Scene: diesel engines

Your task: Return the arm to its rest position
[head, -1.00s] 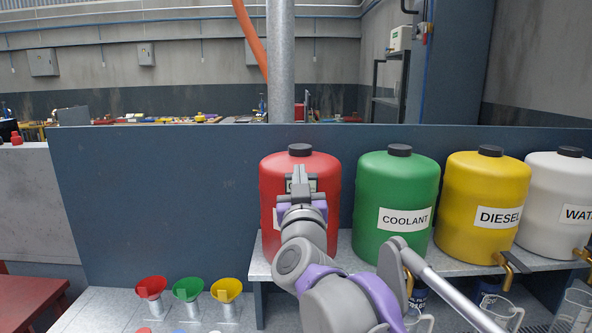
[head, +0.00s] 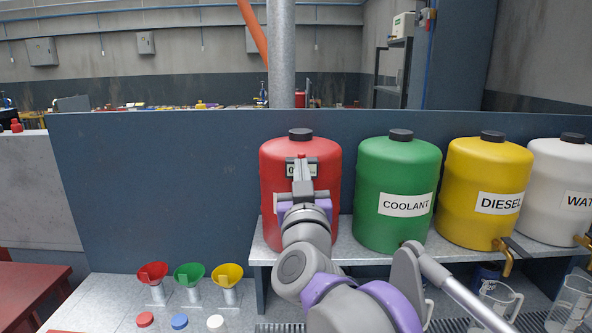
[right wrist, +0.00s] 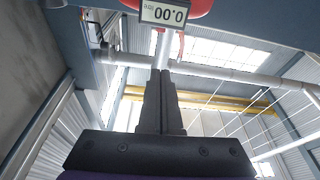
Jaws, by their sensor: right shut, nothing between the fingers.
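My right gripper (head: 302,172) is raised in front of the red tank (head: 270,180) in the head view, with its fingers pointing up. Its fingers are together and hold nothing. In the right wrist view the shut fingers (right wrist: 161,100) point toward the ceiling. A small display (right wrist: 164,12) reading 0.00 shows beyond the fingertips there, below a red surface. My right arm comes up from the lower right of the head view and hides part of the red tank and the shelf. My left gripper is not in view.
A green coolant tank (head: 390,170), a yellow diesel tank (head: 480,165) and a white tank (head: 556,175) stand on the shelf beside the red tank. Red (head: 153,273), green (head: 189,274) and yellow (head: 227,276) funnels stand at lower left. Clear jugs (head: 495,300) stand below the taps.

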